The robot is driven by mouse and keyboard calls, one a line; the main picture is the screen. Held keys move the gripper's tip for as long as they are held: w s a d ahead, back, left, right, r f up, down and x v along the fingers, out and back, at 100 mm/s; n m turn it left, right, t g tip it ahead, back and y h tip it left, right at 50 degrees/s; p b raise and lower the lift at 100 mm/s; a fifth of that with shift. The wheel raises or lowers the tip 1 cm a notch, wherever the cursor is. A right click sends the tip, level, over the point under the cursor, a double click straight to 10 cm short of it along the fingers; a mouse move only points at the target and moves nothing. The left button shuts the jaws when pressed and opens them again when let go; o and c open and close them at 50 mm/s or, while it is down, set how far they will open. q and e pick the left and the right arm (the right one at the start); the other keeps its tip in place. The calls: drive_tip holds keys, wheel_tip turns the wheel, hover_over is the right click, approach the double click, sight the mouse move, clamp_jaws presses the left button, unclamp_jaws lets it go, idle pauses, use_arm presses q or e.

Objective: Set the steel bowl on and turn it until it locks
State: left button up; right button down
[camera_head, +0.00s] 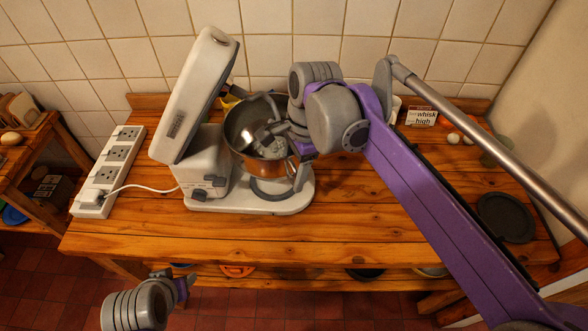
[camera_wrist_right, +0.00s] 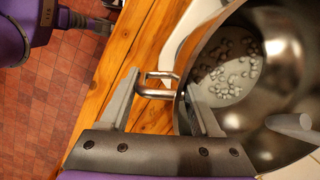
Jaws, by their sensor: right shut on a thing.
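The steel bowl (camera_head: 238,122) is at the white stand mixer (camera_head: 188,110), whose head is tilted up. It is over the mixer's base plate (camera_head: 290,206); I cannot tell whether it is seated or locked. Its inside shows in the right wrist view (camera_wrist_right: 285,75), with several small pale pieces at the bottom. My right gripper (camera_wrist_right: 165,108) is shut on the bowl at its bent handle (camera_wrist_right: 155,84), one finger at the wall and the other outside the handle. In the head view it partly hides the bowl. My left gripper (camera_head: 182,284) is empty-looking, low in front of the table.
A power strip (camera_head: 112,158) with the mixer's cord is at the left. A "whisk high" card (camera_head: 421,117), eggs (camera_head: 453,138) and a dark round plate (camera_head: 505,217) are at the right. The table front (camera_head: 220,238) is clear. A side shelf (camera_head: 30,135) stands at far left.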

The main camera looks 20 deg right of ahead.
use_arm(q)
drive_tip(key=f+b, duration=0.1)
drive_tip(key=f, duration=0.1)
drive_tip(key=s+f+b, duration=0.1)
drive_tip(key=shift+s+f+b, duration=0.15)
drive_tip(key=shift+f+b, duration=0.25)
use_arm(e)
wheel_tip(320, 180, down, 5)
drive_tip(key=shift+w+f, duration=0.1)
drive_tip(key=shift+f, duration=0.05)
use_arm(q)
drive_tip(key=shift+r, duration=0.1)
use_arm(e)
drive_tip(key=shift+f, duration=0.1)
idle(0.9)
use_arm(q)
drive_tip(key=shift+s+f+b, duration=0.15)
drive_tip(key=shift+f+b, duration=0.15)
drive_tip(key=shift+f, duration=0.15)
use_arm(e)
drive_tip(key=shift+f, duration=0.8)
idle(0.9)
drive_tip(key=shift+a, duration=0.15)
use_arm(q)
drive_tip(key=shift+r, duration=0.25)
use_arm(e)
drive_tip(key=shift+a+r+m, duration=0.1)
drive_tip(key=shift+a+m, duration=1.1)
